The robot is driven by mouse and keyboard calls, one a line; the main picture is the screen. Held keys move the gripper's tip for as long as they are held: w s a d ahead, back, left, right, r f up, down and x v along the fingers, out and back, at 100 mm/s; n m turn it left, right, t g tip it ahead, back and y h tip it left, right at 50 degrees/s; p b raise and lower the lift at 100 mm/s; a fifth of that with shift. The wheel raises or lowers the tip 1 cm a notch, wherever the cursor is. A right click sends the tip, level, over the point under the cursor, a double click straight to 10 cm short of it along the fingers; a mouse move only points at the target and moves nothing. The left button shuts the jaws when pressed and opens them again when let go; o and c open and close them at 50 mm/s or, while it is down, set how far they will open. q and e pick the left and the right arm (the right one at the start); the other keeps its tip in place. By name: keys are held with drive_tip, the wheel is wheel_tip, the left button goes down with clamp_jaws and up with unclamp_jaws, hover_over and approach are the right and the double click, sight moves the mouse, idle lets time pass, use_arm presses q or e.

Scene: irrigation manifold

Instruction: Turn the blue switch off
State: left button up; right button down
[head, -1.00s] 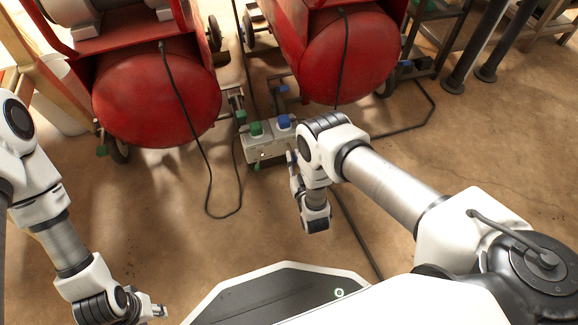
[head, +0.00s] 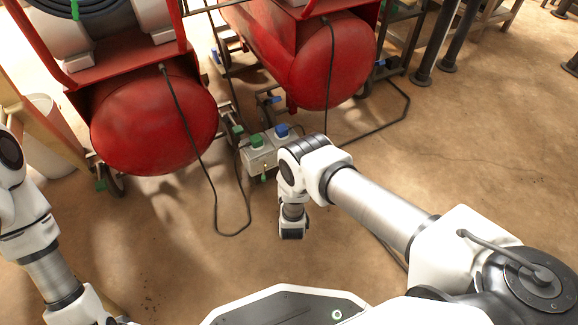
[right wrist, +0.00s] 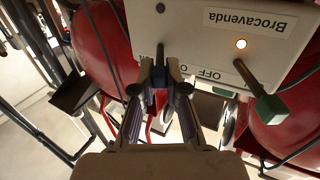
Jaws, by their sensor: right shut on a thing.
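A pale grey switch box (head: 258,157) stands on the floor between two red tanks, with a green cap and a blue cap (head: 281,131) on top. In the right wrist view its face (right wrist: 205,40) appears upside down, with a name label and OFF marks. A second lever with a green tip (right wrist: 268,108) stands beside a lit lamp (right wrist: 240,43). My left gripper's fingers are outside the view.
Red tanks (head: 150,125) and (head: 335,65) stand behind the box on both sides. Black cables (head: 190,140) hang from them and loop over the floor. A white bucket (head: 50,140) stands at the left. The brown floor (head: 480,140) at the right is largely clear.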

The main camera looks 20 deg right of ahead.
drive_tip(key=c, duration=1.2)
unclamp_jaws()
drive_tip(key=shift+o, duration=0.2)
drive_tip(key=v, duration=1.2)
